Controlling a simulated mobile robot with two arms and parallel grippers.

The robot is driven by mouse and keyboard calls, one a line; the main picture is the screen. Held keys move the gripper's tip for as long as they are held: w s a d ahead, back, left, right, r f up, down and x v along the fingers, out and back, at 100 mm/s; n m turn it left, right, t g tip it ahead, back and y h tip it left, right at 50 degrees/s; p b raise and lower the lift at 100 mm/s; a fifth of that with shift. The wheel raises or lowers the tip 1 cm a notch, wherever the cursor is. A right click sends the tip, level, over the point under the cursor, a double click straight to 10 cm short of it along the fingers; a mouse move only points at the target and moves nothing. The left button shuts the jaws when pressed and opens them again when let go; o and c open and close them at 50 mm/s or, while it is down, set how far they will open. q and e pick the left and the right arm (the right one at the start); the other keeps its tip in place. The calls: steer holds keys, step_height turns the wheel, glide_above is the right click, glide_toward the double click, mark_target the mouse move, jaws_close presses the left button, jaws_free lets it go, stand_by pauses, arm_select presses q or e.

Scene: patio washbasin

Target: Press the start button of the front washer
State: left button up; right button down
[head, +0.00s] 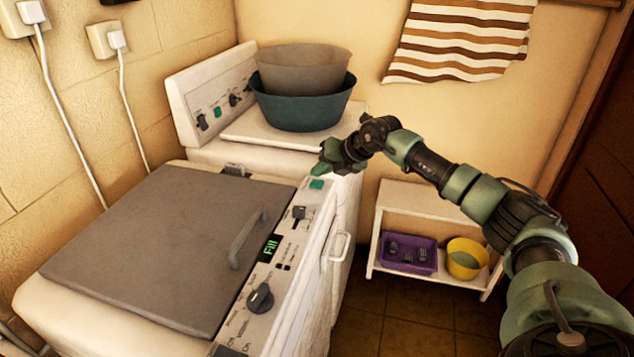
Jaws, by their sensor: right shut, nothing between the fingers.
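The front washer (75,304) has a closed grey lid (150,235) with a handle (248,238). Its control panel runs along the right side. A green button (317,184) sits at the panel's far end. The panel's display (270,248) is lit and reads "Fill". A small knob (300,214) and a large round knob (260,298) are on the same panel. My right gripper (318,171) is shut and empty, with its tips just above the green button in the picture. I cannot tell whether they touch it. My left gripper is not in view.
A second washer (195,152) stands behind, bearing a teal basin (302,112) with a grey-brown basin (300,68) in it. A low white shelf (425,200) at right holds a purple basket (408,252) and a yellow bucket (466,258). Cords hang on the left wall.

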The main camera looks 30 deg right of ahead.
mark_target(320, 184)
step_height(320, 184, up, 5)
steer(key=p, duration=0.3)
steer(key=shift+f, duration=0.1)
